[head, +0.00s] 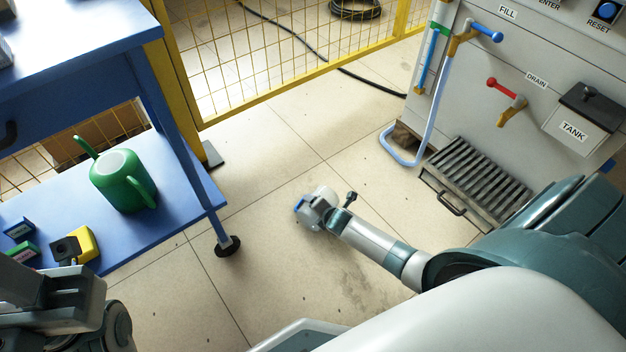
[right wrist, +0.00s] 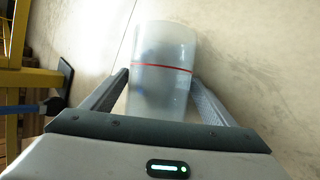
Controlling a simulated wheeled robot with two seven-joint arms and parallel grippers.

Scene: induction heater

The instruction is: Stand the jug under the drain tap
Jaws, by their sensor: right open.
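The jug (right wrist: 162,75), clear and pale with a red line around it, stands between the two fingers of my right gripper (right wrist: 160,92) in the right wrist view. The fingers are open, one on each side of it; I cannot tell whether they touch it. In the head view my right gripper (head: 312,208) is low over the floor and largely hides the jug. The drain tap (head: 512,108), brass with a red lever, is on the grey machine at upper right. My left gripper (head: 72,285) is at lower left, its fingers unclear.
A slatted metal grate (head: 475,180) lies below the drain tap. A blue-handled fill tap (head: 470,38) and a pale hose (head: 432,110) are nearby. A green watering can (head: 125,185) stands on the blue shelf (head: 185,190). A yellow fence (head: 290,85) runs behind. Open floor lies between.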

